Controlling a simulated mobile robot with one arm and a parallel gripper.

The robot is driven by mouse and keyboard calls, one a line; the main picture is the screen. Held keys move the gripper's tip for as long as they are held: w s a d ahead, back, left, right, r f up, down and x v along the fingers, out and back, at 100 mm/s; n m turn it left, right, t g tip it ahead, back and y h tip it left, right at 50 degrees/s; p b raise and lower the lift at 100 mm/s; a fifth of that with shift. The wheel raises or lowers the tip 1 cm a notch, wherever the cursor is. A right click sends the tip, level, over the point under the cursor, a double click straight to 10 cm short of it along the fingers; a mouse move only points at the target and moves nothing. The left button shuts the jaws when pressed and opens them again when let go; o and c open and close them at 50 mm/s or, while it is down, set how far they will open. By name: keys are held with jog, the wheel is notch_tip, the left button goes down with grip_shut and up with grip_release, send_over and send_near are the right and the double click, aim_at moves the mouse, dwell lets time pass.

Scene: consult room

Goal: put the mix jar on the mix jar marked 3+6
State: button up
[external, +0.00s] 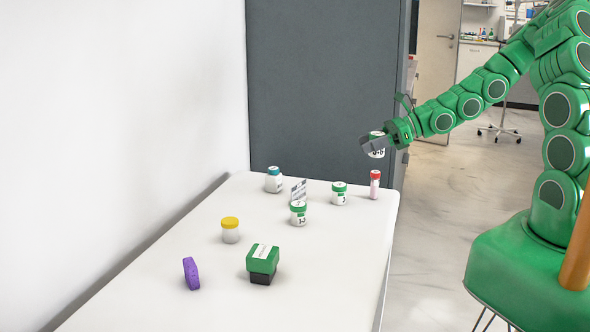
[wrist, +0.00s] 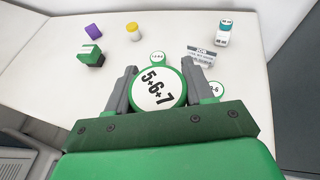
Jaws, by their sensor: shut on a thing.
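My gripper (external: 374,146) is shut on a white mix jar (external: 377,152), held in the air above the far right end of the table. In the wrist view its white lid (wrist: 157,88) with a green rim reads 5+6+7, between the two fingers. The mix jar whose label appears to read 3+6 (external: 339,196) stands upright on the table, below and to the left of my gripper. In the wrist view it is partly hidden at the right finger (wrist: 215,89). Another green-and-white jar (external: 298,214) stands nearer the camera; its wrist-view lid (wrist: 158,57) is too small to read surely.
A small sign (external: 299,189) stands between the jars and a teal-capped bottle (external: 273,181). A red-capped tube (external: 375,185) stands near the right edge. A grey panel (external: 320,90) backs the table.

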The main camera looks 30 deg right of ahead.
jog(key=shift+w+f, duration=1)
jog(key=shift+w, duration=0.85)
send_over(333, 184)
jog(key=s, duration=0.1)
jog(key=f, duration=0.6)
jog(key=shift+s+d+f, duration=0.15)
jog(key=shift+s+f, duration=0.05)
jog(key=shift+f, duration=0.1)
jog(key=shift+w+a+f, duration=0.2)
jog(key=shift+w+f, duration=0.4)
jog(key=shift+f, duration=1.55)
jog(key=o, duration=1)
jog(key=shift+f, duration=0.1)
